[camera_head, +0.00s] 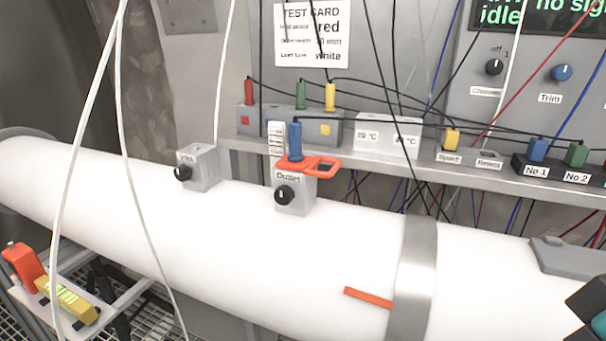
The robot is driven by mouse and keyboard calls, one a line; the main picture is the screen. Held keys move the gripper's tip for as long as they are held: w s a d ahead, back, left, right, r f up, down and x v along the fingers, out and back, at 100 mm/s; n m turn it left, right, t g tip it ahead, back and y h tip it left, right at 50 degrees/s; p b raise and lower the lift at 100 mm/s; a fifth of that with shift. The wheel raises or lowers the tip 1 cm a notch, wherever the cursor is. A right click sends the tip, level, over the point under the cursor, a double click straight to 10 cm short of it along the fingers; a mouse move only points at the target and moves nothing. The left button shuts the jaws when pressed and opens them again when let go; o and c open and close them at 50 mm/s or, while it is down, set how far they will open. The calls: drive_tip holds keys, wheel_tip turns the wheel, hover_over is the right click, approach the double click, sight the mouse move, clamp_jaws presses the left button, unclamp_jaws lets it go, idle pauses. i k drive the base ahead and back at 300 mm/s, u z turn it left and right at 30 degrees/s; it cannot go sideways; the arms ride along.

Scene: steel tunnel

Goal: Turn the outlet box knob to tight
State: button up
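The outlet box (302,199) is a small grey box labelled "Outlet", sitting on top of the white pipe near the middle of the view. Its black round knob (284,195) is on the front face; the setting of its pointer is too small to read. A dark and teal part, seemingly of my gripper (590,312), is cut off at the lower right edge, far from the knob. Its fingers cannot be made out.
A similar box with a black knob (198,168) stands left on the white pipe (230,265). Behind runs a grey shelf (450,172) with plugs and boxes. White cables (122,130) hang at left; thin black cables cross near the outlet box. An orange strip (368,297) lies on the pipe.

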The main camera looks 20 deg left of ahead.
sight(284, 194)
drive_tip(key=z, duration=1.55)
drive_tip(key=k, duration=0.85)
drive_tip(key=u, duration=0.95)
